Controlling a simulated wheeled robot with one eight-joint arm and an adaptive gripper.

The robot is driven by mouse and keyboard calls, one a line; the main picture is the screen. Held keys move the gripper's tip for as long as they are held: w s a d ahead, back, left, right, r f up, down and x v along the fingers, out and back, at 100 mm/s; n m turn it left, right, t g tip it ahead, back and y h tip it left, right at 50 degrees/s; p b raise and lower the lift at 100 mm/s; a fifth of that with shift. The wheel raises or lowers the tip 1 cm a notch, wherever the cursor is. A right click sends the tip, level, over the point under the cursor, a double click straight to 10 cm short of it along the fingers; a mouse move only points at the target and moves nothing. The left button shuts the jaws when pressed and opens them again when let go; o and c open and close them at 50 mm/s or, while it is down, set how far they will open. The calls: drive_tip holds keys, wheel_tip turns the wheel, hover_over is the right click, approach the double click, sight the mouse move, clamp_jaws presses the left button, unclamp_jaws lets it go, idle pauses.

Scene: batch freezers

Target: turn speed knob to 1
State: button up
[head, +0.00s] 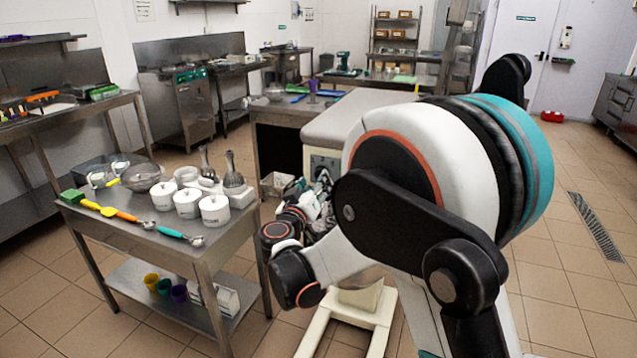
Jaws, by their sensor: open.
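A pale, long-topped machine (345,122) stands in the middle of the head view. A grey panel (322,165) shows on its near end, left of my arm. A small round detail on the panel may be the speed knob, but its markings are too small to read. My gripper (321,188) is open, just below and in front of the panel, and partly hidden by my own wrist and arm. I cannot tell whether it touches anything.
A steel table (140,232) at left holds white tubs (188,203), scoops, bowls and metal tools near my arm. A white container (276,184) sits low beside the machine. Open tiled floor lies right, with a drain grate (597,226).

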drive_tip(key=shift+b+x, duration=0.3)
drive_tip(key=shift+x, duration=1.7)
drive_tip(key=shift+c, duration=0.3)
drive_tip(key=c, duration=1)
